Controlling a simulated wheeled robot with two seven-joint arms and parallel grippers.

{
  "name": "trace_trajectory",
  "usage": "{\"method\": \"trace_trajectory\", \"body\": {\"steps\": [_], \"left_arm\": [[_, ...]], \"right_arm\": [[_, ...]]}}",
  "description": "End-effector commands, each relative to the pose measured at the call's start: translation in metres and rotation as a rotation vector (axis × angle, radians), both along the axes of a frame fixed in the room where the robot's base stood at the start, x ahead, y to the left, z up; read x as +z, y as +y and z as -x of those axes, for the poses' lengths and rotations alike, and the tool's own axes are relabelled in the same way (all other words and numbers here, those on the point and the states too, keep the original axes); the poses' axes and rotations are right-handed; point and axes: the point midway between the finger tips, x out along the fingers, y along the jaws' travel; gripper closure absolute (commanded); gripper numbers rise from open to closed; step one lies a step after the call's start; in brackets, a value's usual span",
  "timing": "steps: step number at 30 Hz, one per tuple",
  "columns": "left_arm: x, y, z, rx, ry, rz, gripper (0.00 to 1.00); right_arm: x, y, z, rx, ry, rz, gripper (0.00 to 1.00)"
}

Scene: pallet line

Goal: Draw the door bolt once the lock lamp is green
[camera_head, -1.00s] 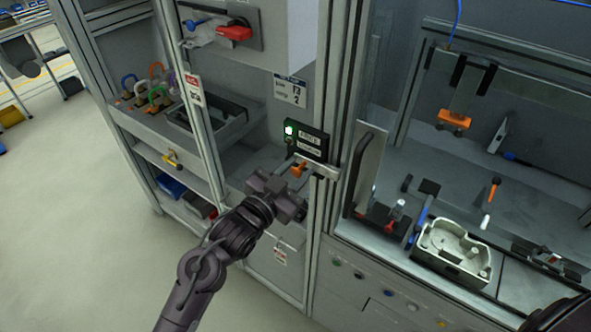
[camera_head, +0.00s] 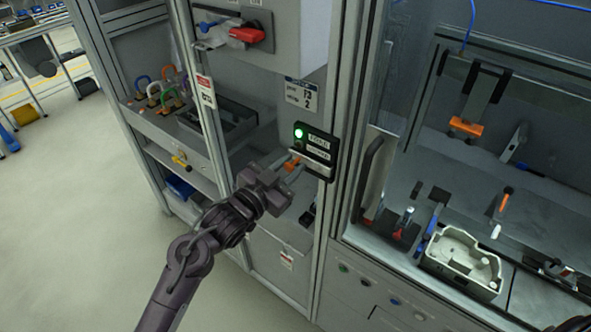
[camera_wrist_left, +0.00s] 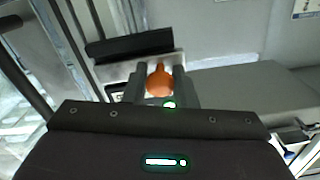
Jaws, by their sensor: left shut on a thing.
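The lock lamp (camera_head: 298,133) glows green on a small black lock box (camera_head: 325,155) on the door post. The door bolt is a pale metal bar with an orange knob (camera_head: 292,163), just below the box. My left gripper (camera_head: 289,169) is shut on this knob; in the left wrist view the orange knob (camera_wrist_left: 159,82) sits between the two fingers. The bar no longer sticks out past the right side of the box; part of it is hidden by the gripper and box. My right gripper is out of view.
A tall door handle (camera_head: 369,180) stands right of the post. A pale casting (camera_head: 462,262) lies on the bench inside the cell. A red switch (camera_head: 247,35) is above, and coloured padlocks (camera_head: 168,95) are on the left shelf.

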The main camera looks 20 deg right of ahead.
Motion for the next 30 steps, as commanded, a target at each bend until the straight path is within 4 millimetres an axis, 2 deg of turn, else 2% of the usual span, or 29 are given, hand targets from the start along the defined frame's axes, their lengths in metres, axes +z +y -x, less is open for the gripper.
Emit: {"method": "trace_trajectory", "body": {"steps": [1, 2, 3, 20, 30], "left_arm": [[0.0, 0.003, -0.003, 0.009, 0.0, -0.001, 1.0], [0.0, 0.003, -0.003, 0.01, -0.001, -0.001, 0.73], [0.001, 0.003, -0.003, 0.01, -0.001, -0.001, 0.7], [0.0, 0.004, 0.0, 0.007, -0.002, -0.001, 0.7], [-0.003, 0.043, 0.031, 0.007, -0.002, -0.004, 0.7]], "right_arm": [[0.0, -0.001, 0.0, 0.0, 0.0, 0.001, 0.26], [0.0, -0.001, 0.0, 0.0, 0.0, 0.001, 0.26], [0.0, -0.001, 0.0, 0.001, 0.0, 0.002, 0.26], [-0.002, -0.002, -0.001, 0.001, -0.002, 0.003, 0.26], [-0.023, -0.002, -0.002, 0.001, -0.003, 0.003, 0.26]]}}
